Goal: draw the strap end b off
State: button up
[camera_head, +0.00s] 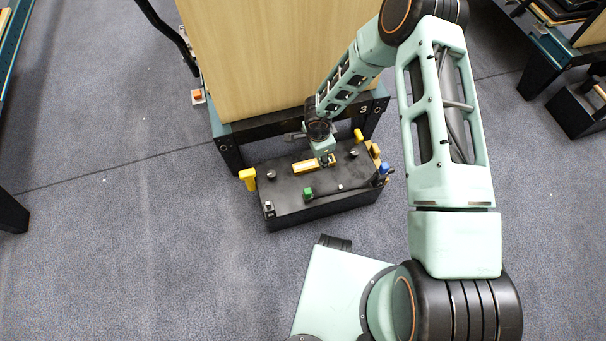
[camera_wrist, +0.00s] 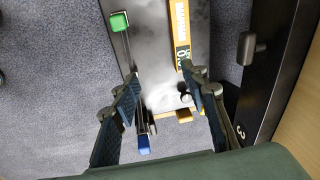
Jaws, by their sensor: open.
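A black battery-like box (camera_head: 285,205) stands on the floor, with a green block (camera_head: 308,192) and a blue block (camera_head: 384,169) on its top edge side. A dark strap-like piece (camera_wrist: 141,122) shows in the wrist view beside the blue block (camera_wrist: 143,146), partly behind a finger. The green block (camera_wrist: 119,21) is at the upper left there. I cannot tell which end is b. My gripper (camera_wrist: 160,75) is open, its fingers apart above the box top, with nothing held between them. In the head view my gripper (camera_head: 325,160) is over the yellow label.
A yellow handle (camera_head: 248,178) stands at the box's left end; more yellow parts (camera_head: 358,135) are at its right rear. A wooden cabinet (camera_head: 265,60) on a dark frame marked 3 rises right behind the box. Carpet (camera_head: 130,250) is clear to the left.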

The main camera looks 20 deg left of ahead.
jog(key=m+g, duration=0.1)
jog(key=g, duration=0.1)
send_over(308, 191)
notch_tip(308, 191, down, 4)
jog(key=shift+a+f+b, duration=0.1)
jog(key=shift+f+b, duration=0.3)
jog(key=shift+f, duration=0.1)
notch_tip(308, 191, down, 10)
jog(key=b, duration=0.3)
jog(key=shift+b, duration=0.3)
jog(key=shift+c, duration=0.7)
grip_shut()
